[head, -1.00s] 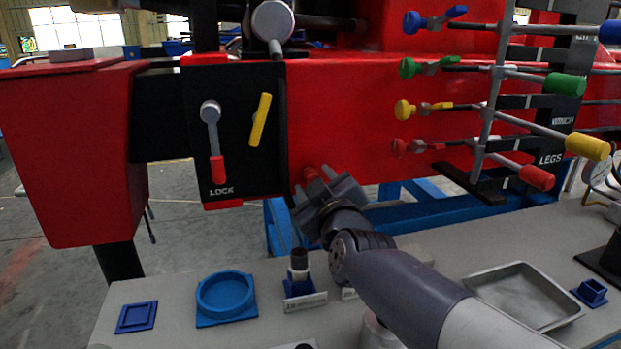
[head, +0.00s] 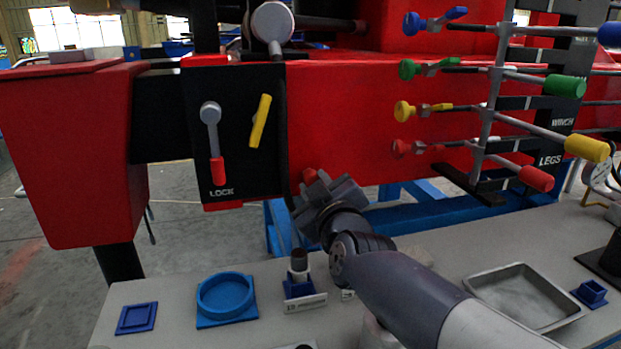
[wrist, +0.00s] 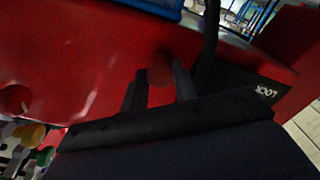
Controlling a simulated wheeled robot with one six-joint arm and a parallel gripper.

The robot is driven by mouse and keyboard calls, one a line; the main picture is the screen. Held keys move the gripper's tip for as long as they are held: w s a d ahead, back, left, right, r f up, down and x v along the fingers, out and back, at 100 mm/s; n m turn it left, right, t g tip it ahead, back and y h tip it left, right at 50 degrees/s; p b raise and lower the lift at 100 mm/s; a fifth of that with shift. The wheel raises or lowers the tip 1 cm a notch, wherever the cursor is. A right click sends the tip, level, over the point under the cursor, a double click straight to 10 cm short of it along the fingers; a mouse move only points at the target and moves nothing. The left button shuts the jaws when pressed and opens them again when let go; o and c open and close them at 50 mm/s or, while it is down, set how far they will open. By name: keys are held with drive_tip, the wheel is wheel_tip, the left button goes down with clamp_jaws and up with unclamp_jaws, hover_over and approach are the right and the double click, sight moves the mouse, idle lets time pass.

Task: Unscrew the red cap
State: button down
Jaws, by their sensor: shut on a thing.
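The red cap (head: 309,175) is a small round piece low on the red crane body, right of the black LOCK panel. It also shows in the wrist view (wrist: 160,71), between my two dark fingers. My gripper (head: 311,187) is shut on the red cap, with a finger on either side of it; it also shows in the wrist view (wrist: 160,87). The fingers and palm hide part of the cap in the head view. The thread behind the cap cannot be seen.
A black hose (head: 284,130) hangs just left of the cap. The LOCK panel (head: 236,170) has a red-tipped lever and a yellow handle. Coloured levers (head: 536,178) stick out at the right. Below, the bench holds a blue round holder (head: 226,313) and a metal tray (head: 522,326).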

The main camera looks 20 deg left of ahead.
drive_tip(key=shift+r+n+p, duration=0.2)
drive_tip(key=shift+n+p, duration=0.3)
drive_tip(key=shift+p, duration=0.3)
drive_tip(key=shift+n+p, duration=1.1)
drive_tip(key=shift+f+n+p, duration=0.25)
drive_tip(key=shift+n+p, duration=0.15)
drive_tip(key=shift+n, duration=0.6)
drive_tip(key=shift+n+p, duration=1.45)
drive_tip(key=shift+n, duration=1.15)
